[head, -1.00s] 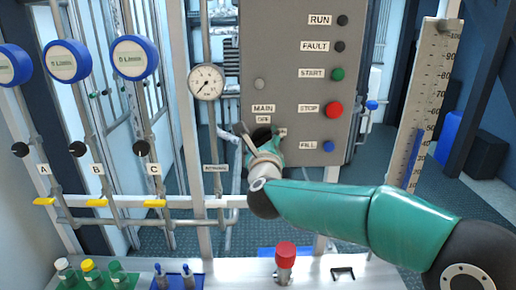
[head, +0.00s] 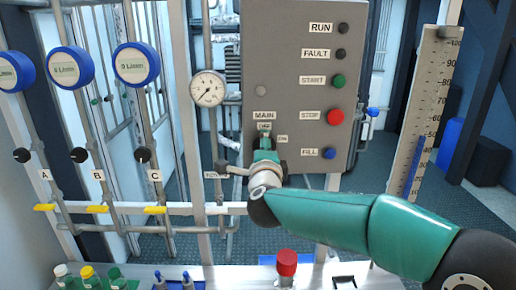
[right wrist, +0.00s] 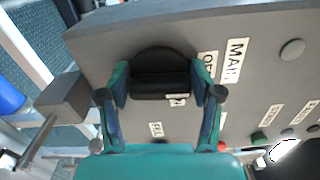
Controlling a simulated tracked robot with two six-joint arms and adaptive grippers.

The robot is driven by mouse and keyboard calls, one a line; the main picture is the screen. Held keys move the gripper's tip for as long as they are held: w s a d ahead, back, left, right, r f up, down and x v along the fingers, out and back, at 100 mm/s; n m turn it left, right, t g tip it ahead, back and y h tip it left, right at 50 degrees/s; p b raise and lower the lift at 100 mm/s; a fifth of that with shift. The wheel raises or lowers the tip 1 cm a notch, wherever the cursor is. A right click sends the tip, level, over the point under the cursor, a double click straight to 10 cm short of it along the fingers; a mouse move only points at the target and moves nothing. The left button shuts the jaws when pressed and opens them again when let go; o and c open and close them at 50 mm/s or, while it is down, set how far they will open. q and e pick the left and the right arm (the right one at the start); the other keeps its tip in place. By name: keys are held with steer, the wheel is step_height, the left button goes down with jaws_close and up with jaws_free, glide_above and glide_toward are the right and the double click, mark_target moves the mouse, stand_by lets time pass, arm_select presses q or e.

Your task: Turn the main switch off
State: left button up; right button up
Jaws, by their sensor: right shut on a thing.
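The main switch is a black rotary knob (right wrist: 160,82) on the grey control panel (head: 290,75). In the right wrist view its raised bar lies in line with the OFF label (right wrist: 208,66). My right gripper (right wrist: 162,88) is shut on the knob, with one finger at each end of the bar. In the head view my right gripper (head: 265,150) covers the knob, just under the OFF label (head: 264,126) and left of the ON label (head: 282,138). My left gripper is not in view.
The START (head: 338,81), STOP (head: 335,117) and FILL (head: 329,153) buttons sit right of the switch. A pressure gauge (head: 208,88) and several pipes stand left of the panel.

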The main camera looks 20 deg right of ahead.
steer(key=shift+a+n, duration=0.15)
steer(key=shift+n, duration=0.45)
steer(key=shift+f, duration=0.1)
steer(key=o, duration=1.1)
steer(key=shift+w, duration=0.15)
steer(key=shift+c, duration=0.2)
steer(key=v, duration=1.2)
